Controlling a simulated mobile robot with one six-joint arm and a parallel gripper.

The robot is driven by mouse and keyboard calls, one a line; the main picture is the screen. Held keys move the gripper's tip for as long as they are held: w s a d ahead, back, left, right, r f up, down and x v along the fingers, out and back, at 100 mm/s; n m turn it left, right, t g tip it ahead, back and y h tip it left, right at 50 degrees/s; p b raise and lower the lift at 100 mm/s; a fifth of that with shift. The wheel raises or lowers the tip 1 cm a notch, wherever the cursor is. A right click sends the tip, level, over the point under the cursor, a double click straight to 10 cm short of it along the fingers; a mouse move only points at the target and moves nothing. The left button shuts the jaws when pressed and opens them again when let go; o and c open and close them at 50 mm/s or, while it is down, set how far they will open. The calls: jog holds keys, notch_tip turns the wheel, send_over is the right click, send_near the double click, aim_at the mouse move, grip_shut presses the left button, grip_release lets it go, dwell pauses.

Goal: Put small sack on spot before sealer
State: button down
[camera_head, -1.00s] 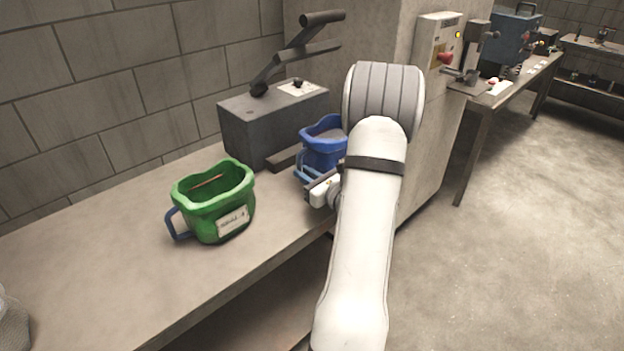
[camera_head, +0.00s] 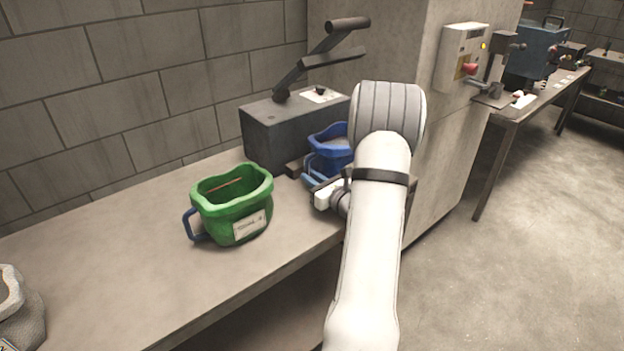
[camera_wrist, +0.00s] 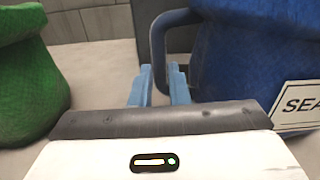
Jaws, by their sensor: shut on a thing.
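A blue sack (camera_head: 330,150) with an open top stands upright on the bench, close in front of the dark sealer (camera_head: 290,128) with its raised lever. My gripper (camera_head: 312,180) is low at the sack's near left side. In the wrist view, the light-blue fingers (camera_wrist: 160,82) are closed on the dark blue handle (camera_wrist: 157,45) of the blue sack (camera_wrist: 245,55), whose white label partly shows "SEA". My arm hides the sack's right part in the head view. Whether its base touches the bench is hard to tell.
A green sack (camera_head: 232,205) with a blue handle and white label stands left of my gripper. A grey sack (camera_head: 18,315) is cut off at the lower left. A pillar (camera_head: 400,60) with a control box (camera_head: 462,58) rises behind my arm.

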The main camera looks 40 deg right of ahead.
dwell(0.3)
jog(key=c, duration=1.3)
grip_release()
jog(key=shift+f, duration=0.2)
jog(key=s, duration=0.7)
jog(key=shift+s+d+r, duration=0.15)
jog(key=shift+s+d, duration=0.15)
jog(key=shift+s, duration=0.1)
